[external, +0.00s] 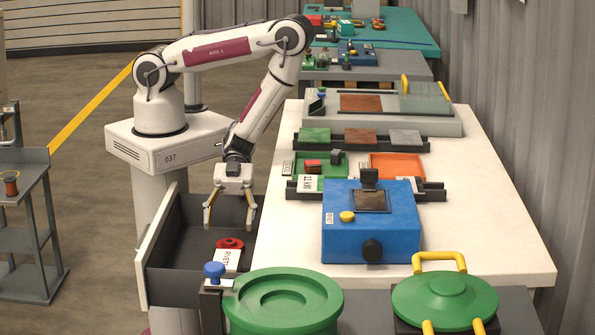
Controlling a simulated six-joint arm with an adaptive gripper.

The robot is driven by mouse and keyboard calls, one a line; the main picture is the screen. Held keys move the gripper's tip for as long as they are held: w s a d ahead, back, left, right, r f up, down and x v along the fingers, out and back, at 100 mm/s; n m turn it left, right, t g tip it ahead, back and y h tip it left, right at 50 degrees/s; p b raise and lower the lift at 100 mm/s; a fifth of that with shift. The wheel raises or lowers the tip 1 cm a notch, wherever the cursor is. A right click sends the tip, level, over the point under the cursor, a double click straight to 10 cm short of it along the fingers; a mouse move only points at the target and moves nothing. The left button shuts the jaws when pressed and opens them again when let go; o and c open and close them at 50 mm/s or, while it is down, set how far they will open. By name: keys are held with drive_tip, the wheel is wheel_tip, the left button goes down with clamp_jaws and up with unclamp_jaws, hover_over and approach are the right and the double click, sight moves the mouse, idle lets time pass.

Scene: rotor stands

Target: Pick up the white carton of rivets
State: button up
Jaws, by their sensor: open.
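A small white carton with dark lettering (228,260), which looks like the rivet carton, lies in the open drawer (160,240). A red round part (230,243) sits right behind it. The lettering is too small to read surely. My gripper (229,226) points down over the drawer, its two yellowish fingers apart and nothing between them. It is above and a little behind the carton, not touching it. The carton's lower edge is near the blue-knobbed post (214,271), and the drawer's near end is partly hidden.
The drawer's walls surround the carton. On the white table (500,240) are a blue box (371,235) and green (335,165) and orange (397,165) trays.

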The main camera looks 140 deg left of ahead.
approach(228, 260)
drive_tip(key=shift+w+d+f, duration=0.1)
drive_tip(key=shift+d+f, duration=0.1)
drive_tip(key=shift+f, duration=0.5)
drive_tip(key=shift+d+f, duration=0.15)
drive_tip(key=shift+f, duration=0.55)
drive_tip(key=shift+w+d+f, duration=0.1)
drive_tip(key=shift+d+f, duration=0.1)
drive_tip(key=shift+f, duration=0.5)
drive_tip(key=shift+x, duration=2.45)
drive_tip(key=c, duration=1.3)
